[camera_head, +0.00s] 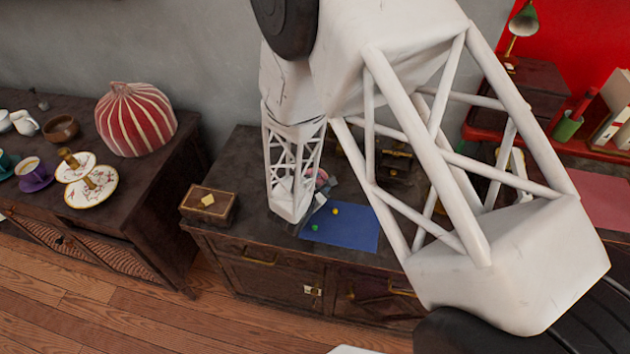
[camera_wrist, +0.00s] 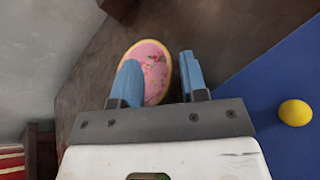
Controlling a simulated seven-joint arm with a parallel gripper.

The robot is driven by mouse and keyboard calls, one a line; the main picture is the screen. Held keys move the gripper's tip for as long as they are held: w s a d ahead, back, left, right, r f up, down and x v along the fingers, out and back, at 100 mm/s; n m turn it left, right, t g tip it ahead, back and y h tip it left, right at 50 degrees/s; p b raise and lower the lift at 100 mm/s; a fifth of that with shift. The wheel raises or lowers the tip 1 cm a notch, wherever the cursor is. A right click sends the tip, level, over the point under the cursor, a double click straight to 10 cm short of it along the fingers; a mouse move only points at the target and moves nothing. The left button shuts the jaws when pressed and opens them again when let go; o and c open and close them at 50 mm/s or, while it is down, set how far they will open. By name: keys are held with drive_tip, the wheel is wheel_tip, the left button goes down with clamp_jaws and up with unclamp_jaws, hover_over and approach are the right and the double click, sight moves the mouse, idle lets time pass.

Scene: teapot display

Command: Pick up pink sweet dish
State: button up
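The pink sweet dish (camera_wrist: 155,58) is oval, with a yellow rim and a small floral pattern. It lies ahead of my gripper (camera_wrist: 160,63) in the wrist view. My gripper is open, its two blue fingers apart. The left finger overlaps the dish in the picture, and the right finger is just outside its right rim. I cannot tell whether either finger touches it. In the head view only a small part of the dish (camera_head: 321,176) shows behind my arm, on the dark cabinet (camera_head: 240,165).
A blue mat (camera_head: 350,236) with small yellow and green balls lies in front of the dish. A wooden box (camera_head: 208,204) stands at the cabinet's left end. Another cabinet at left holds a red striped teapot-like dome (camera_head: 135,120), cups and a tiered plate stand (camera_head: 92,187).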

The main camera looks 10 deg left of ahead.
idle(0.4)
clamp_jaws()
drive_tip(key=shift+r, duration=0.15)
drive_tip(key=shift+r, duration=0.7)
drive_tip(key=shift+s+d+r, duration=0.1)
drive_tip(key=shift+s+r, duration=0.15)
drive_tip(key=shift+r, duration=0.25)
drive_tip(key=shift+s+d+r, duration=0.1)
drive_tip(key=shift+s+r, duration=0.1)
drive_tip(key=shift+r, duration=0.3)
drive_tip(key=s+d, duration=0.2)
drive_tip(key=s, duration=0.2)
drive_tip(key=s+d+r, duration=0.1)
drive_tip(key=s+d, duration=0.1)
drive_tip(key=s, duration=0.2)
drive_tip(key=s+d, duration=0.3)
drive_tip(key=s, duration=0.2)
drive_tip(key=shift+s+r, duration=0.1)
drive_tip(key=shift+r, duration=0.1)
